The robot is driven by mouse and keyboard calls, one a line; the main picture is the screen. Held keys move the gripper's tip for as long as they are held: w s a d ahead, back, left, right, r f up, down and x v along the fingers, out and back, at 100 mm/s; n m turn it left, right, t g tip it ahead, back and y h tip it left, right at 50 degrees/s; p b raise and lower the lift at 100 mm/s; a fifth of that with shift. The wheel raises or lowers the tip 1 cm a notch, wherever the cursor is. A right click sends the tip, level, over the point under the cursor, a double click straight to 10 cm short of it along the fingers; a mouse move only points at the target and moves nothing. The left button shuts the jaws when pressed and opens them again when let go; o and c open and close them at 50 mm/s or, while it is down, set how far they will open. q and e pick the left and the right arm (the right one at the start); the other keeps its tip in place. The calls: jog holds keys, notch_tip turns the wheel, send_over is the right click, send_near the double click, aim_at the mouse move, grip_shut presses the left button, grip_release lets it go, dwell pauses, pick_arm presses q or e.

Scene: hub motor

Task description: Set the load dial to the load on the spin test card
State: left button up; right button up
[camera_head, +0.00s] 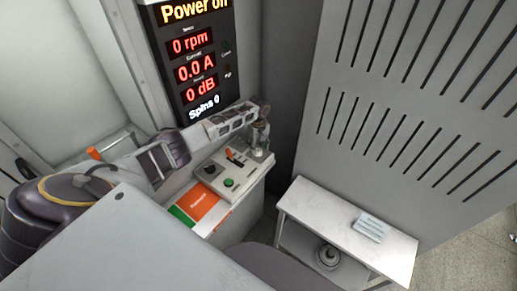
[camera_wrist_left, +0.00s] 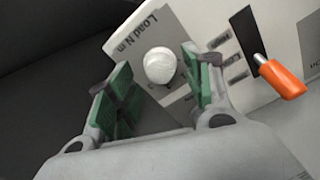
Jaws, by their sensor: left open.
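The load dial is a pale round knob (camera_wrist_left: 160,66) on a plate lettered "Load N m" in the left wrist view. My left gripper (camera_wrist_left: 158,88) is open, its green-padded fingers on either side of the knob with a gap visible to each. I cannot tell whether they are down at its level. In the head view the left gripper (camera_head: 262,140) is over the far right end of the control panel (camera_head: 208,171). A small pale card (camera_head: 371,228) with printed lines lies on the white table; its text is too small to read. My right gripper is not in view.
An orange-handled lever (camera_wrist_left: 285,80) sits right of the dial, and a green button (camera_head: 229,183) is on the panel. The display (camera_head: 195,60) reads "Power off", 0 rpm, 0.0 A, 0 dB. The white table (camera_head: 325,222) has a round part (camera_head: 328,257) beneath it.

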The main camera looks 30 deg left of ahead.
pick_arm(q)
jog(key=shift+f, duration=0.75)
jog(key=shift+c, duration=0.2)
jog(key=c, duration=1)
